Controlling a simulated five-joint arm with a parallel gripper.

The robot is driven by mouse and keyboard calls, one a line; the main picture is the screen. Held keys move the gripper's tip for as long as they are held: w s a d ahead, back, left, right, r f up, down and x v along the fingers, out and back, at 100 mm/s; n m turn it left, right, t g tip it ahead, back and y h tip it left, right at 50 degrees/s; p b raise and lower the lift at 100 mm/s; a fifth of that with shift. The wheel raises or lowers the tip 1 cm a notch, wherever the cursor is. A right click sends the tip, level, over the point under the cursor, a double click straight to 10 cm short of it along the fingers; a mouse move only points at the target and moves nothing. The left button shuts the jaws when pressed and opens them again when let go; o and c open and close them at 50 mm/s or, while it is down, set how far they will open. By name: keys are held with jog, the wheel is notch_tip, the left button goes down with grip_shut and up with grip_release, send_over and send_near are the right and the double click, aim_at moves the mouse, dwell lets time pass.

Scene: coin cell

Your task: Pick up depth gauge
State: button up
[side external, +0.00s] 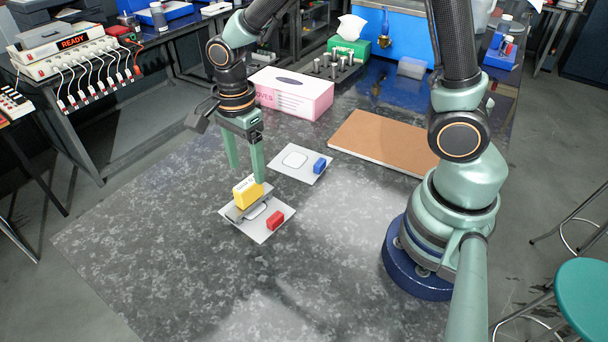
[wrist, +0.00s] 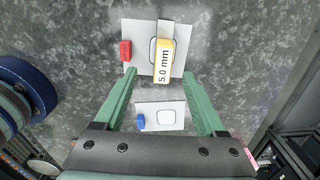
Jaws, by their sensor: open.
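The depth gauge (side external: 248,191) is a yellow block with a grey flat piece at its foot. It stands on a white card (side external: 262,234) beside a red block (side external: 275,220). In the wrist view the gauge (wrist: 165,61) shows a white label reading "5.0 mm", and the red block (wrist: 125,50) is to its left. My gripper (side external: 246,173) is open and empty, pointing down just above the gauge. In the wrist view the fingertips of my gripper (wrist: 158,73) are spread to either side of the gauge's near end. No contact with it shows.
A second white card (side external: 287,173) with a blue block (side external: 319,166) lies behind. A pink and white glove box (side external: 291,93) and a brown board (side external: 384,143) stand farther back. The grey table (side external: 160,255) is clear at the front and left.

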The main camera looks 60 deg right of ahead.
aim_at(249, 194)
jog(key=f, duration=0.9)
jog(key=shift+w, duration=0.2)
jog(key=shift+r, duration=0.1)
grip_shut()
